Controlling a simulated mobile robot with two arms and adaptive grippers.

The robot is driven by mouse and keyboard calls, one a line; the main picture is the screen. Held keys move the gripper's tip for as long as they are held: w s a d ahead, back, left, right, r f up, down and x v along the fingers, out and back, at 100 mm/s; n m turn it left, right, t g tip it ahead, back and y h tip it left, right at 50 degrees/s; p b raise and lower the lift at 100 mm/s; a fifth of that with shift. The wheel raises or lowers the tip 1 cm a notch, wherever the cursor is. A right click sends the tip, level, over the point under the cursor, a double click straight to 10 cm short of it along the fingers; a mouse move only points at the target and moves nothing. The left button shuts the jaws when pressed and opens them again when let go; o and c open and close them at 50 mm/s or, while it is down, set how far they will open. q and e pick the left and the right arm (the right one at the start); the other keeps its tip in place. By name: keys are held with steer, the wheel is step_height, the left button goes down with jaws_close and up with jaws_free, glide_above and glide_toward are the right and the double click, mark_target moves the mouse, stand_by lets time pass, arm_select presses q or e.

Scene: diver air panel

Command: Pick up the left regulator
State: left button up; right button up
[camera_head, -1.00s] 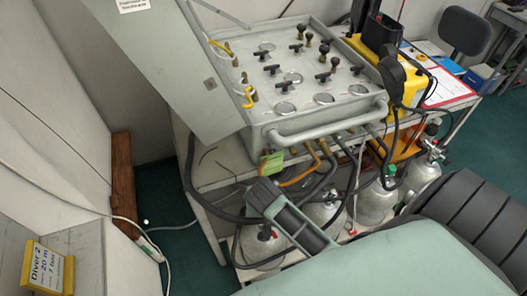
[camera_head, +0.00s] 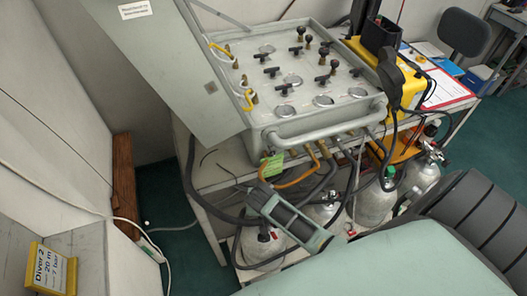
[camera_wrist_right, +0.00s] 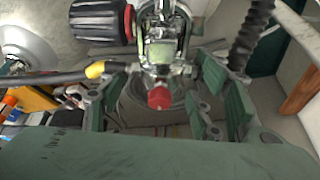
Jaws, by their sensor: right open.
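The left cylinder (camera_head: 256,252) stands under the panel. In the right wrist view, a metal regulator (camera_wrist_right: 160,52) with a greenish window and a red cap (camera_wrist_right: 159,97) stands between the spread green finger pads of my right gripper (camera_wrist_right: 165,103). The gripper is open, with gaps visible beside the red cap. A black ribbed knob with a red edge (camera_wrist_right: 102,19) is at upper left. My left gripper is not in view.
The grey air panel (camera_head: 300,75) has several gauges and black knobs, with hoses hanging below its front rail (camera_head: 325,125). Other cylinders (camera_head: 374,203) stand to the right. A black hose (camera_wrist_right: 252,30) runs close to the right fingers. A yellow "Diver 2" sign (camera_head: 50,270) is at lower left.

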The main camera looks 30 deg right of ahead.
steer(key=shift+c, duration=0.2)
steer(key=c, duration=1.3)
steer(key=shift+r, duration=0.1)
steer(key=shift+r, duration=0.1)
steer(key=shift+w+r, duration=0.1)
steer(key=shift+r, duration=0.4)
step_height(320, 180, up, 2)
steer(key=shift+r, duration=0.2)
steer(key=s+d+r, duration=0.1)
steer(key=s+r, duration=0.1)
steer(key=s, duration=0.1)
steer(key=s+d+r+b, duration=0.1)
steer(key=s+d+r, duration=0.1)
steer(key=s+r, duration=0.1)
steer(key=s+d+r, duration=0.2)
steer(key=s, duration=0.2)
steer(key=shift+s+d+r+b, duration=0.2)
steer(key=shift+s+b, duration=0.1)
